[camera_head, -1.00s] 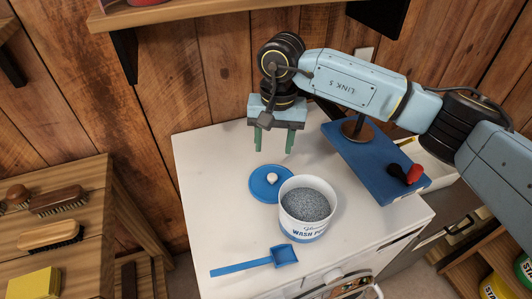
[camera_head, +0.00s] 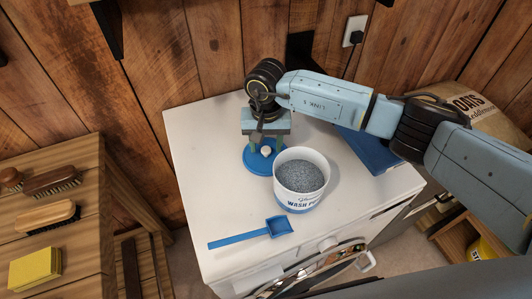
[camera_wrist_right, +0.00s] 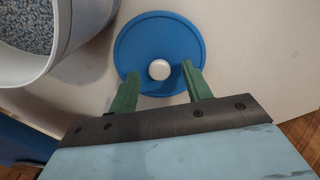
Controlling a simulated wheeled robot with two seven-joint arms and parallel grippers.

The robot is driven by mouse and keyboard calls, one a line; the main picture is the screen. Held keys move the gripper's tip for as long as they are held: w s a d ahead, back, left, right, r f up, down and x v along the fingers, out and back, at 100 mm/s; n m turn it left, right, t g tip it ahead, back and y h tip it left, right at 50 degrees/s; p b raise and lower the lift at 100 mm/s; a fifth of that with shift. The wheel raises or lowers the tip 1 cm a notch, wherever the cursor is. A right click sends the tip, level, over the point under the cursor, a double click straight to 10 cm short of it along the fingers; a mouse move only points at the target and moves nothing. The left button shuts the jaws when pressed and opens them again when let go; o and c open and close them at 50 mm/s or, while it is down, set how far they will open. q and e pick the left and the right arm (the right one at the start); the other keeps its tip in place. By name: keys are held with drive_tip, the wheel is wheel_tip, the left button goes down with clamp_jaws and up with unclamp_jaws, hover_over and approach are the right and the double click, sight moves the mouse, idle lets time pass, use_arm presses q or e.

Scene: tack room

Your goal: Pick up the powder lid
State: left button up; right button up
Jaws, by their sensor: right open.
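The powder lid is a round blue disc (camera_head: 257,160) with a white knob (camera_head: 266,151), lying flat on the white machine top behind the powder tub. My right gripper (camera_head: 266,143) is open above the lid's far side, its green fingers pointing down. In the right wrist view the lid (camera_wrist_right: 150,35) lies just beyond the open fingers (camera_wrist_right: 160,82), with the knob (camera_wrist_right: 159,70) between the fingertips and no visible contact. The white wash powder tub (camera_head: 299,199) stands open, full of grey-blue granules, and also shows in the right wrist view (camera_wrist_right: 75,45). My left gripper is out of view.
A blue scoop (camera_head: 270,230) lies in front of the tub. A blue board (camera_head: 370,150) lies right of the tub, partly behind my right arm. Brushes (camera_head: 48,215) and a yellow sponge (camera_head: 35,268) rest on the wooden table at left. The white top's left side is clear.

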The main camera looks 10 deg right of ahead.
drive_tip(key=shift+f, duration=0.55)
drive_tip(key=c, duration=1)
drive_tip(key=shift+r, duration=0.15)
drive_tip(key=shift+c, duration=0.2)
